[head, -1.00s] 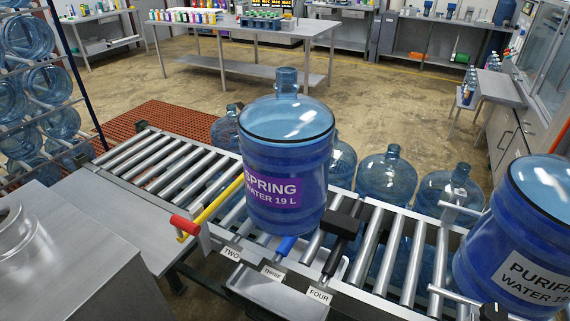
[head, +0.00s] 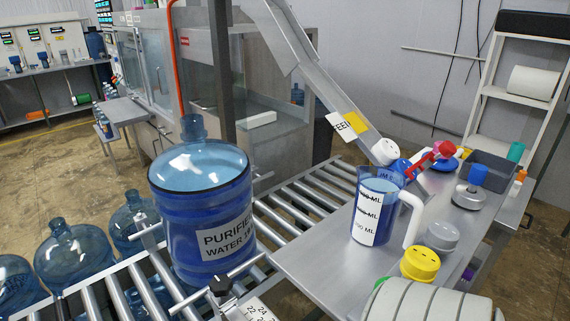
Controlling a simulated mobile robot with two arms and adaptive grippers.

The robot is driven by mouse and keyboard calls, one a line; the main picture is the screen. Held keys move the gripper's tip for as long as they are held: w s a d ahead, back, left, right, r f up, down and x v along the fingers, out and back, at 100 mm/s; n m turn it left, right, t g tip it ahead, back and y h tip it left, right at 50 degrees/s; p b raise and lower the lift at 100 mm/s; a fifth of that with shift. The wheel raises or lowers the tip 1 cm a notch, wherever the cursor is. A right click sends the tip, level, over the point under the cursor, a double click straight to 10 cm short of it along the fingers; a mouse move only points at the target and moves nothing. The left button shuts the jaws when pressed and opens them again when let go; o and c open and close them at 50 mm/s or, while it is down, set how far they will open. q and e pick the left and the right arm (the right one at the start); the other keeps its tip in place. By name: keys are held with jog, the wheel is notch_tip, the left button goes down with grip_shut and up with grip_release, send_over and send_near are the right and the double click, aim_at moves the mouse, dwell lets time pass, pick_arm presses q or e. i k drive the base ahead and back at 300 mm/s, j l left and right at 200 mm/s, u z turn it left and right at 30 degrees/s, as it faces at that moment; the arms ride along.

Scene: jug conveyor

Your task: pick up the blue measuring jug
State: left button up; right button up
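The blue measuring jug (head: 374,213) stands upright on the steel side table (head: 318,262), right of the conveyor. It is translucent blue with a white scale strip marked in ML on its front. Its white handle (head: 412,216) points to the right. Neither of my grippers shows in the head view, and nothing is holding the jug.
A large blue "PURIFIED WATER" jug (head: 203,215) stands on the roller conveyor (head: 291,205) to the left. A yellow cap (head: 420,264) and a grey cap (head: 442,237) lie close right of the measuring jug. A white ribbed cylinder (head: 428,303) fills the near right. A chute (head: 318,75) slopes down behind.

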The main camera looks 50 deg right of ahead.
aim_at(380, 191)
jog(key=z, duration=1.9)
jog(key=k+j+z, duration=0.35)
jog(key=i+j, duration=0.05)
